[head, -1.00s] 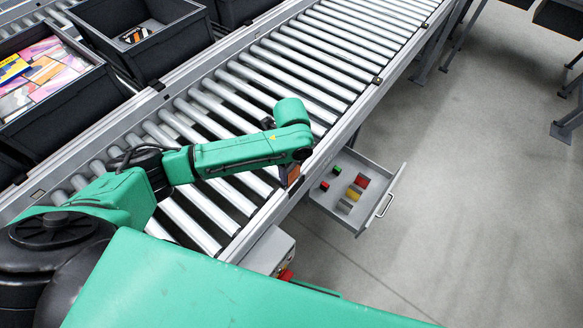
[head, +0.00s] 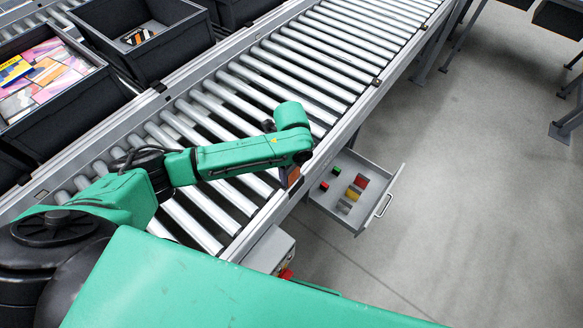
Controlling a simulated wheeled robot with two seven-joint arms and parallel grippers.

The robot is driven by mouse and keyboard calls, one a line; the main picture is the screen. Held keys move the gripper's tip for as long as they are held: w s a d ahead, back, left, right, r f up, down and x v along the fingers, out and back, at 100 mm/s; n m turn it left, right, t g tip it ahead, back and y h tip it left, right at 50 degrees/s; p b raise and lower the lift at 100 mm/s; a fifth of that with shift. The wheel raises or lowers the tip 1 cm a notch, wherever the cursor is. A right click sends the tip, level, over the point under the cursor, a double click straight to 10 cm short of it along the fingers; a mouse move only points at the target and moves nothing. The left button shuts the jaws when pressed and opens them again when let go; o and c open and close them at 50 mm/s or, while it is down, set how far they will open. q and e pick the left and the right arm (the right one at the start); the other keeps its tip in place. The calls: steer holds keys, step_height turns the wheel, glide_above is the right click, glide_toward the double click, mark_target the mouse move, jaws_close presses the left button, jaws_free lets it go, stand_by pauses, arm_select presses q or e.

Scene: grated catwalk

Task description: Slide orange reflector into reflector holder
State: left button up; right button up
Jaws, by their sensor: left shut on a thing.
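The orange reflector (head: 293,177) is a small orange patch at the conveyor's near side rail, just below the end of my left arm. My left gripper (head: 290,168) is shut on it, mostly hidden under the green wrist. The reflector holder cannot be made out; the rail behind the wrist is partly covered. I cannot tell whether the reflector touches the rail or stands a little off it. My right gripper is not in view.
An open grey drawer (head: 330,208) under the conveyor holds several small red, green, yellow and grey pieces. The roller conveyor (head: 262,90) runs diagonally up right. Dark bins (head: 150,55) stand behind it. A grey box (head: 270,250) with a red button sits below the rail.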

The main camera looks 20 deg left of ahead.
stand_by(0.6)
arm_select(q)
steer(key=shift+f+b, duration=1)
steer(key=shift+f, duration=0.7)
steer(key=o, duration=1.3)
step_height(320, 180, up, 8)
steer(key=p, duration=0.9)
steer(key=shift+r, duration=0.1)
